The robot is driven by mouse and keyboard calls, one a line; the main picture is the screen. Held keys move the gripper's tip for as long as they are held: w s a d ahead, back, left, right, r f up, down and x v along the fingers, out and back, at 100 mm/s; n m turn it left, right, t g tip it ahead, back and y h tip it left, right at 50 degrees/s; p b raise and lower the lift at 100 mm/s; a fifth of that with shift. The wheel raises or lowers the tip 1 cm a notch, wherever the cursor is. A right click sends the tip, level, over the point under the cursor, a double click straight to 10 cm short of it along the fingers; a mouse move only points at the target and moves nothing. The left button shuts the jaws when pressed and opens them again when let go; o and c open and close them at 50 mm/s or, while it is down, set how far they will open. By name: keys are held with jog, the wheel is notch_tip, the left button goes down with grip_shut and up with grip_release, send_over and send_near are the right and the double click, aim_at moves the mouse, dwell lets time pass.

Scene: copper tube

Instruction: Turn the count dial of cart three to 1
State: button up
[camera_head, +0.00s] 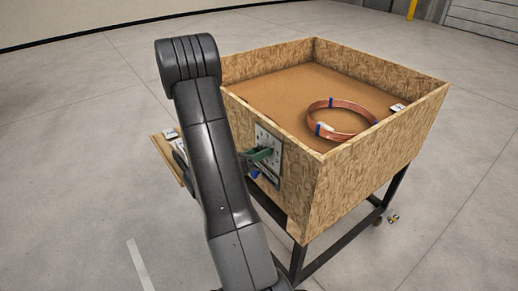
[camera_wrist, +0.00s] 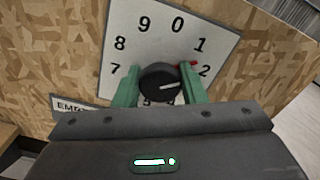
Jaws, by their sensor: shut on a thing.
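The count dial is a black round knob (camera_wrist: 158,80) on a white number plate (camera_wrist: 152,38) fixed to the cart's wooden side. Numbers 7, 8, 9, 0, 1 and 2 show; the lower ones are mostly hidden by my gripper. My gripper (camera_wrist: 160,75) is shut on the knob, with one green finger on each side. In the head view my gripper (camera_head: 262,154) is at the plate (camera_head: 268,141) on the cart's near left face, and the knob is hidden.
The cart (camera_head: 372,182) is an open chipboard box on a dark frame. A copper coil (camera_head: 341,134) with blue bands lies inside at the right. A partly hidden wooden surface (camera_head: 166,157) stands left behind my arm. The surrounding floor is clear.

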jog(key=shift+n+p, duration=1.1)
jog(key=shift+n, duration=0.7)
jog(key=o, duration=1)
jog(key=b+v, duration=0.2)
jog(key=v, duration=1.2)
jog(key=shift+w+d, duration=0.1)
jog(key=p+x, duration=0.2)
jog(key=x, duration=1.1)
jog(key=shift+w+d, duration=0.25)
jog(key=shift+d, duration=0.05)
jog(key=shift+a, duration=0.1)
